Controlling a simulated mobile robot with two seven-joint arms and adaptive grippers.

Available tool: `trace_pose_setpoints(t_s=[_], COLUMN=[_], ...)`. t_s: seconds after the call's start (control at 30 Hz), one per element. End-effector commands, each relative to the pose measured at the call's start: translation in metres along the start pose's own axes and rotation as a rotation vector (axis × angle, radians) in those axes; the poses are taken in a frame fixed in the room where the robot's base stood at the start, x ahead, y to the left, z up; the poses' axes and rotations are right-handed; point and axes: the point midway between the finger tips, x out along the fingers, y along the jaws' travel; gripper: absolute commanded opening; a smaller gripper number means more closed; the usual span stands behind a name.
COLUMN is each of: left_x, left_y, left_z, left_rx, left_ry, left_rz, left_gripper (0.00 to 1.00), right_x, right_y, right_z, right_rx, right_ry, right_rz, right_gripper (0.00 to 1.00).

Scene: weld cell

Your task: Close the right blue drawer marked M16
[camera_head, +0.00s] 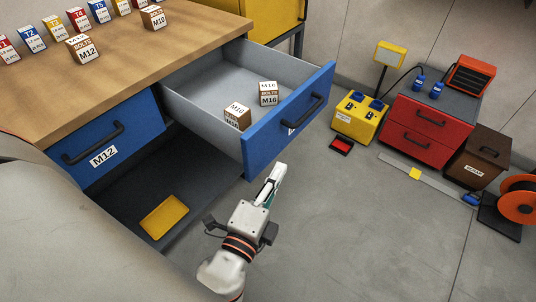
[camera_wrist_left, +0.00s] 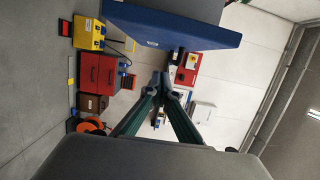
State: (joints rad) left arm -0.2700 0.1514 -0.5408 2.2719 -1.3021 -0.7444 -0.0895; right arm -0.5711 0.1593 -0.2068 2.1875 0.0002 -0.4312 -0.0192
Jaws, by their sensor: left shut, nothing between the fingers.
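The right blue drawer (camera_head: 288,122) is pulled out from the workbench in the head view. Its front has a dark handle (camera_head: 302,115) and a white label that is mostly hidden. Two bolt boxes marked M16, one at the back (camera_head: 268,94) and one nearer (camera_head: 237,116), sit inside. My left gripper (camera_head: 277,172) is shut and empty, below and in front of the drawer front's near end, seemingly apart from it. In the left wrist view its fingertips (camera_wrist_left: 161,78) meet just below the blue drawer front (camera_wrist_left: 175,28). My right gripper is not in view.
The left blue drawer (camera_head: 105,146) marked M12 is shut. Under the bench lies a yellow tray (camera_head: 164,216). A red cabinet (camera_head: 430,125), a yellow box (camera_head: 357,118) and an orange reel (camera_head: 518,198) stand at the right.

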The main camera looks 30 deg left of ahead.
Motion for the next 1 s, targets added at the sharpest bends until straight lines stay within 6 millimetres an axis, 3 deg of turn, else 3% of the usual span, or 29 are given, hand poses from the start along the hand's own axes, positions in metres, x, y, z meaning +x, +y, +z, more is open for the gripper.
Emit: trace_pose_setpoints(t_s=[0.17, 0.3, 0.43, 1.0], left_x=[0.035, 0.036, 0.039, 0.040], left_y=[-0.004, 0.000, 0.001, 0.001], left_z=[0.000, 0.023, 0.034, 0.042], left_rx=[-0.001, 0.004, 0.002, 0.000], left_ry=[0.000, 0.001, 0.001, 0.000], left_rz=[-0.006, 0.001, 0.002, 0.002], left_gripper=[0.00, 0.00, 0.00, 0.00], right_x=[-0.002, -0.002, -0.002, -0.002], right_y=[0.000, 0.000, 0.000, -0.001], right_z=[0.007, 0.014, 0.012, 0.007], right_rx=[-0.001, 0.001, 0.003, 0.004], right_ry=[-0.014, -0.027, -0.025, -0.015], right_rz=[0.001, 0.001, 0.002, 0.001], right_gripper=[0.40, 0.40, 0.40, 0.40])
